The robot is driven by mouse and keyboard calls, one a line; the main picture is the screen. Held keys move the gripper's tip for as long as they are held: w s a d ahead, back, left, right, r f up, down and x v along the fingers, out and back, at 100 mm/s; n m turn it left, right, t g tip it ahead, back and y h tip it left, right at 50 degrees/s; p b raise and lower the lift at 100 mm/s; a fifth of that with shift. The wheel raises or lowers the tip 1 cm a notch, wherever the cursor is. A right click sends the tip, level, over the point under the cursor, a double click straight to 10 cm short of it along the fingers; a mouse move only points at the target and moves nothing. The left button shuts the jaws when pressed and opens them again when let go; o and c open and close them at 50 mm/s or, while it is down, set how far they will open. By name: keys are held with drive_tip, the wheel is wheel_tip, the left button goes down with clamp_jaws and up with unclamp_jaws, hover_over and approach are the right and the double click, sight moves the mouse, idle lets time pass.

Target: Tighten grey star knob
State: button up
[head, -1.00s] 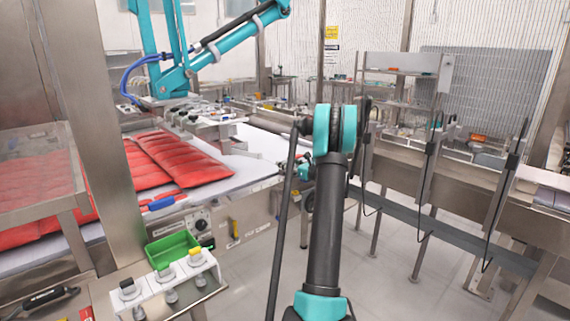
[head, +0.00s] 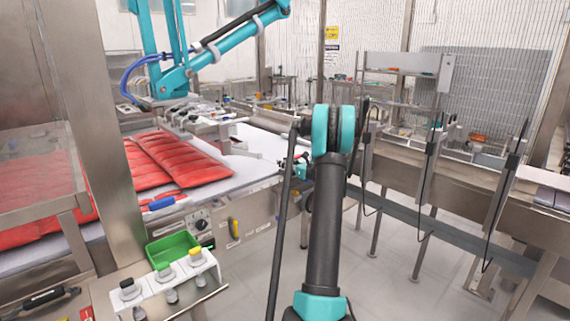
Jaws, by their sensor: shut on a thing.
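My gripper (head: 283,163) is small and far off in the head view, at the right edge of the white conveyor belt (head: 250,146), left of my teal and black arm. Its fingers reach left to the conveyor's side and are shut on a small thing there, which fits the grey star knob. The knob itself is hidden by the fingers and too small to make out. My arm link covers part of the view to the right of the gripper.
Red filled bags (head: 190,160) lie on the belt. A teal lifting arm (head: 215,42) with a suction head (head: 196,115) hangs over it. A green tray (head: 172,249) and several knobs are front left. A steel conveyor (head: 455,190) stands right; the floor between is clear.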

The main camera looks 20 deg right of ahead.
drive_tip(key=shift+m+h, duration=0.3)
drive_tip(key=shift+h, duration=0.2)
drive_tip(key=m+h, duration=0.2)
drive_tip(key=h, duration=0.1)
drive_tip(key=m+t+h, duration=0.1)
drive_tip(key=m+h, duration=0.1)
drive_tip(key=h, duration=0.1)
drive_tip(key=shift+a+t+h, duration=0.2)
drive_tip(key=shift+t+h, duration=0.1)
drive_tip(key=shift+h, duration=0.1)
drive_tip(key=m+g+h, duration=0.1)
drive_tip(key=m+h, duration=0.2)
drive_tip(key=h, duration=0.1)
drive_tip(key=m+g+h, duration=0.2)
drive_tip(key=m+h, duration=0.1)
drive_tip(key=h, duration=0.2)
drive_tip(key=shift+m, duration=0.4)
drive_tip(key=m+g+h, duration=0.5)
drive_tip(key=g+h, duration=0.1)
drive_tip(key=shift+w, duration=0.1)
drive_tip(key=m+g+h, duration=0.1)
drive_tip(key=m+g, duration=0.2)
drive_tip(key=g, duration=0.1)
drive_tip(key=m+g+h, duration=0.1)
drive_tip(key=m+g, duration=0.2)
drive_tip(key=g, duration=0.1)
drive_tip(key=shift+d+h, duration=0.1)
drive_tip(key=shift+h, duration=0.2)
drive_tip(key=shift+g, duration=0.3)
drive_tip(key=o, duration=1.2)
